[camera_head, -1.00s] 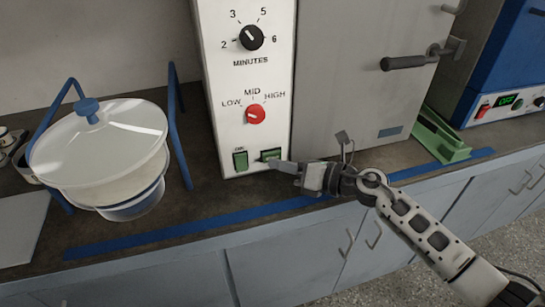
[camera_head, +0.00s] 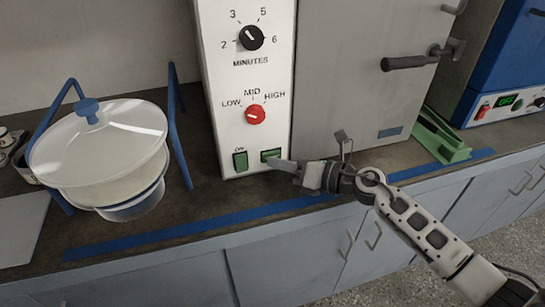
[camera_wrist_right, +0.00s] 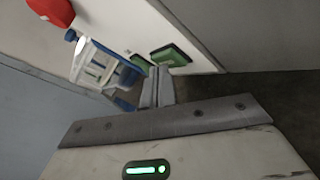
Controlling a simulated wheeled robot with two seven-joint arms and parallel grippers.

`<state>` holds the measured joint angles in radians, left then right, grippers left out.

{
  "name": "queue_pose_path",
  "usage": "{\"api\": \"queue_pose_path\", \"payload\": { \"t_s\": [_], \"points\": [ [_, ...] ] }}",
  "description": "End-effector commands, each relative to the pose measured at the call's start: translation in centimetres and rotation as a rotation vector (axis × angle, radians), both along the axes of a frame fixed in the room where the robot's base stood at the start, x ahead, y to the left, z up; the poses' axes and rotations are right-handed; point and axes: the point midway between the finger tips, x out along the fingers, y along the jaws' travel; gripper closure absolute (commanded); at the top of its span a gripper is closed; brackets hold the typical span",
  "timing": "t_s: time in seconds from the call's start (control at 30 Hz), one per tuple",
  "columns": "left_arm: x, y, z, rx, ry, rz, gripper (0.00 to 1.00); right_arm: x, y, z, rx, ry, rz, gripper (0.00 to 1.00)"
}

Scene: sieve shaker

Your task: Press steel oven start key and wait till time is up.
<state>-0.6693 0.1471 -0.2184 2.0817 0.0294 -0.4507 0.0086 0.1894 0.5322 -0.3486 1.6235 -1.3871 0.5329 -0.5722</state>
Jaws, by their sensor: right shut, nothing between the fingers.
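The steel oven (camera_head: 350,80) stands at the back middle of the counter, with a white control panel (camera_head: 222,110) on its left side. The panel has a black minutes dial (camera_head: 251,38), a red power dial (camera_head: 256,115) and two green keys low down. The left green key (camera_head: 240,161) has ON above it. The right green key (camera_head: 268,155) is partly behind my right gripper (camera_head: 273,163). In the right wrist view the shut, empty fingers (camera_wrist_right: 160,72) point at the right key (camera_wrist_right: 170,55); I cannot tell whether they touch it. My left gripper is out of view.
A lidded white sieve bowl (camera_head: 100,160) in a blue frame stands at left. A green holder (camera_head: 440,138) and a blue device (camera_head: 510,75) with a lit display are at right. Blue tape (camera_head: 200,228) runs along the counter front.

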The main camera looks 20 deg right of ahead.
Motion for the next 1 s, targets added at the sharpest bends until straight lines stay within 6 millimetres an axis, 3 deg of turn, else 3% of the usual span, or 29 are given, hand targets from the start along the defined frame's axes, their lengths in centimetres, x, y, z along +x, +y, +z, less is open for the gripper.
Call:
{"api": "queue_pose_path", "payload": {
  "t_s": [0.27,0.67,1.0],
  "points": [
    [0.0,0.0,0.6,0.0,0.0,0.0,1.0,-1.4,-0.1,0.0,0.001,0.002,0.0,1.0],
    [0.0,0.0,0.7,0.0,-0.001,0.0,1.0,-1.9,-0.1,0.0,0.0,0.002,0.0,1.0],
    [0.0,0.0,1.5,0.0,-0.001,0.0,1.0,-5.2,-0.2,0.0,0.0,0.003,0.0,1.0]
  ]
}}
